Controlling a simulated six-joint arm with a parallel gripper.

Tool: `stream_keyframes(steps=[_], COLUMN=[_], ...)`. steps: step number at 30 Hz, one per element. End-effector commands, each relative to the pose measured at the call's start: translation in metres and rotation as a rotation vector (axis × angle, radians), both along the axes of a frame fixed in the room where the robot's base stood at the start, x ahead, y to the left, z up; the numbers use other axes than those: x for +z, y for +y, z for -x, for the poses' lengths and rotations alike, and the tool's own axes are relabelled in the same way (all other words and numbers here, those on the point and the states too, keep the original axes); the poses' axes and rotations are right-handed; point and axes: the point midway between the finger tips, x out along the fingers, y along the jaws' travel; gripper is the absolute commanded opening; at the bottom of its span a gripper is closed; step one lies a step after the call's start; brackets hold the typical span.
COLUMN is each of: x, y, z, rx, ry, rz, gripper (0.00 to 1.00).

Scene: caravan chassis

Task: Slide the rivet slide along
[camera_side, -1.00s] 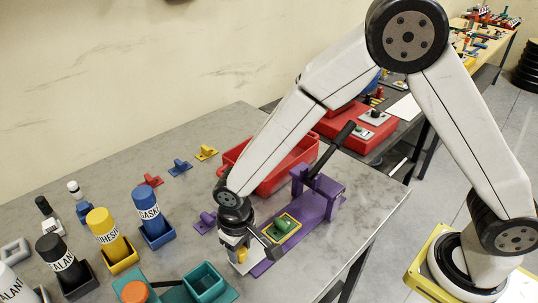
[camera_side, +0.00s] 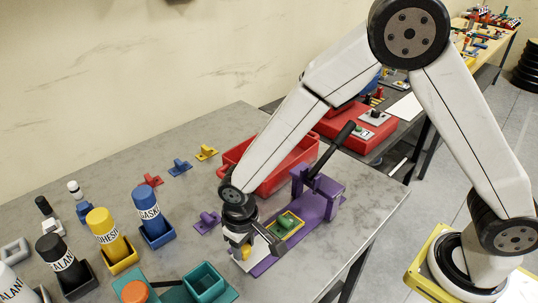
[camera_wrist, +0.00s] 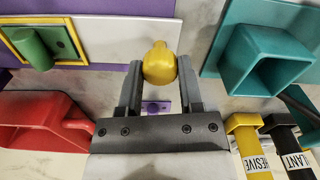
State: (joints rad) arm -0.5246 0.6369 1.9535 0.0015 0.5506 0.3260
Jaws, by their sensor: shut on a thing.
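My gripper (camera_side: 246,246) is at the near-left end of the purple press base (camera_side: 264,266), low over the table. In the wrist view its two fingers are shut on a round yellow knob (camera_wrist: 159,63). Behind the knob is a pale grey plate (camera_wrist: 120,42), which appears to be part of the slide. At the slide's other end is a yellow-framed tray (camera_side: 295,232) with a green block (camera_side: 285,222); the green part also shows in the wrist view (camera_wrist: 34,46). A purple press stand (camera_side: 322,200) with a black lever (camera_side: 332,148) stands beyond the tray. My gripper partly hides the plate in the side view.
A red bin (camera_side: 262,180) stands behind the press, close to my arm. A small purple piece (camera_side: 207,222) lies left of my gripper. A teal holder (camera_side: 205,280) and yellow and blue bottle stands (camera_side: 121,260) are at the left. The table front right is clear.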

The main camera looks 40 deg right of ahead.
Motion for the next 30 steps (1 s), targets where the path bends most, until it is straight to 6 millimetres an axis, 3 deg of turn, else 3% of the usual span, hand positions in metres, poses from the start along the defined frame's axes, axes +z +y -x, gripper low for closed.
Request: stream_keyframes(steps=[21, 30], x=[0.001, 0.001], y=[-0.125, -0.139], z=[-0.001, -0.001], rx=[-0.006, -0.001], ry=[-0.003, -0.003], rz=[0.000, 0.001], gripper=[0.00, 0.00])
